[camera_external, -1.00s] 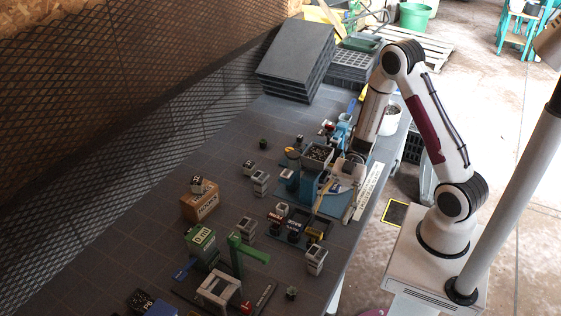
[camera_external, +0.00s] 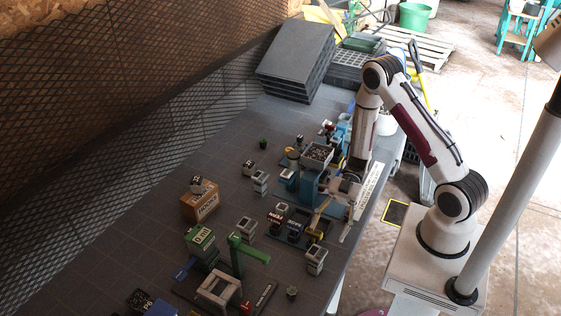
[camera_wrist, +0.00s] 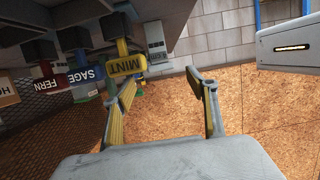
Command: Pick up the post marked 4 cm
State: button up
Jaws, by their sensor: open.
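Several small grey posts with pale tops stand on the dark table in the external view: one left of the mixer (camera_external: 260,183), one nearer the middle (camera_external: 246,228) and one near the right edge (camera_external: 316,260). Their marks are too small to read, so I cannot tell which is the 4 cm post. My gripper (camera_external: 328,234) is over the table's right side, its fingers spread apart and empty, between the mixer and the right-edge post. In the wrist view my gripper (camera_wrist: 164,78) is also open, with nothing between the fingers.
The blue mixer with its hopper (camera_external: 317,156) stands beside my gripper. A green stand (camera_external: 240,250) and a brown box (camera_external: 201,203) are further left. The table's far-left area is clear.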

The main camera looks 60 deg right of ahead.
aim_at(320, 247)
jog(key=shift+a+f, duration=0.1)
jog(key=shift+a, duration=0.25)
jog(key=shift+a, duration=0.1)
jog(key=shift+x, duration=3.05)
jog(key=c, duration=1.3)
